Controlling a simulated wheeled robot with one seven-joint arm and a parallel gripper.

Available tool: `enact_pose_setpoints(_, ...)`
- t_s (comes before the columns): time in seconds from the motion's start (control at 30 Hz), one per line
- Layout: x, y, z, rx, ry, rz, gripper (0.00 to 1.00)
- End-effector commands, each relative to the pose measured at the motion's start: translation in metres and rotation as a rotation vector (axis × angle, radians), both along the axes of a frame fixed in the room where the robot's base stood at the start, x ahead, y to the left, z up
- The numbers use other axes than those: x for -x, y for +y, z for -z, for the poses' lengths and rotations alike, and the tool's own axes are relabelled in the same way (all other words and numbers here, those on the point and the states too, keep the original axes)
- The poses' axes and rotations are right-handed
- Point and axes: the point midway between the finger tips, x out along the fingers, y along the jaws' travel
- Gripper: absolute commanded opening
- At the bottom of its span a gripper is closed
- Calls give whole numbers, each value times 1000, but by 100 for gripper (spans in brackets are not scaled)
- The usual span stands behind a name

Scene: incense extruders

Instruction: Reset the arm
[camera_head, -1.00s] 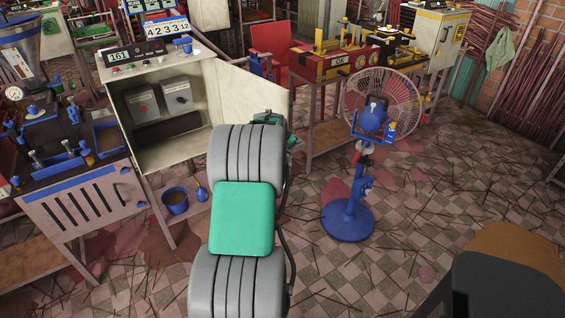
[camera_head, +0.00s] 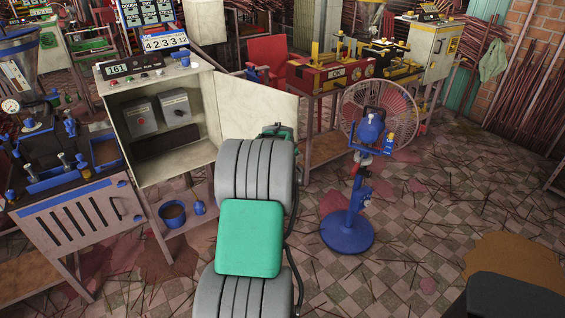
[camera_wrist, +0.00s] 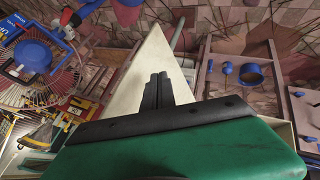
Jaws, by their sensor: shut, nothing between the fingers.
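My gripper (camera_wrist: 158,92) shows in the wrist view as two dark fingers close together, shut and empty. Behind it is the pale open door (camera_wrist: 150,62) of the control cabinet, with a visible gap unclear. In the head view my grey arm with its green panel stands in the middle, and its far end hides the gripper. The white control cabinet (camera_head: 152,88), with its door (camera_head: 255,108) swung open to the right, stands just behind and left of my arm.
A blue floor fan (camera_head: 347,233) stands right of my arm. A blue-trimmed machine (camera_head: 75,215) is at the left. A red machine on a table (camera_head: 330,72) is behind. A blue cup (camera_head: 173,213) sits on the cabinet's lower shelf. Thin sticks litter the open floor at right.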

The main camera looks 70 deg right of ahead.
Motion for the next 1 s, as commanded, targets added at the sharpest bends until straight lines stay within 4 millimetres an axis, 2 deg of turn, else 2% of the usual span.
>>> enact_pose_setpoints(0.03,-1,11,-7,6,-1,-3,0)
enact_pose_setpoints(0.1,5,21,-26,7,-2,-1,0)
enact_pose_setpoints(0.3,20,48,-64,3,-1,1,0)
enact_pose_setpoints(0.43,25,57,-77,1,-1,2,0)
enact_pose_setpoints(0.57,25,60,-80,-1,-1,0,0)
enact_pose_setpoints(0.67,9,74,-87,-12,-8,-18,0)
enact_pose_setpoints(0.77,-32,116,-103,-47,-27,-67,0)
enact_pose_setpoints(0.87,-80,187,-121,-111,-46,-134,0)
enact_pose_setpoints(0.9,-97,219,-127,-139,-52,-163,0)
enact_pose_setpoints(0.97,-115,269,-136,-182,-55,-202,0)
enact_pose_setpoints(1.0,-125,303,-142,-210,-56,-228,0)
